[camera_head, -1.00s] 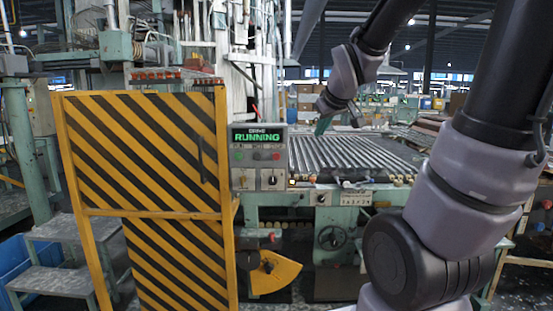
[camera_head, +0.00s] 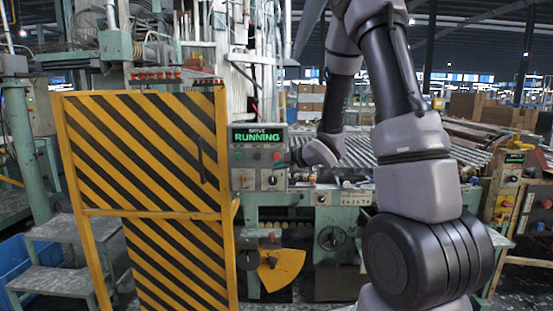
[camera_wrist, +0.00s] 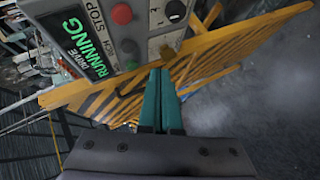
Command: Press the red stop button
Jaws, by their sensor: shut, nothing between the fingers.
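The red stop button (camera_head: 277,155) is on the right of the grey control panel (camera_head: 243,179), below a green-lit display (camera_head: 257,135) reading DRIVE RUNNING. In the wrist view the red button (camera_wrist: 122,14) is at the top, beside the word STOP, with a dark button (camera_wrist: 130,46) below it. My gripper (camera_wrist: 161,72) is shut and empty, its two teal fingers together. The fingertips appear below and right of the red button and apart from it; the depth gap is unclear. In the head view my wrist is just right of the panel, and the fingers are hard to make out.
Selector switches (camera_head: 272,180) sit low on the panel. A yellow-and-black striped guard gate (camera_head: 140,150) stands left of the panel. A roller conveyor (camera_head: 370,150) lies behind my arm. A second control box (camera_head: 512,172) stands at the far right.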

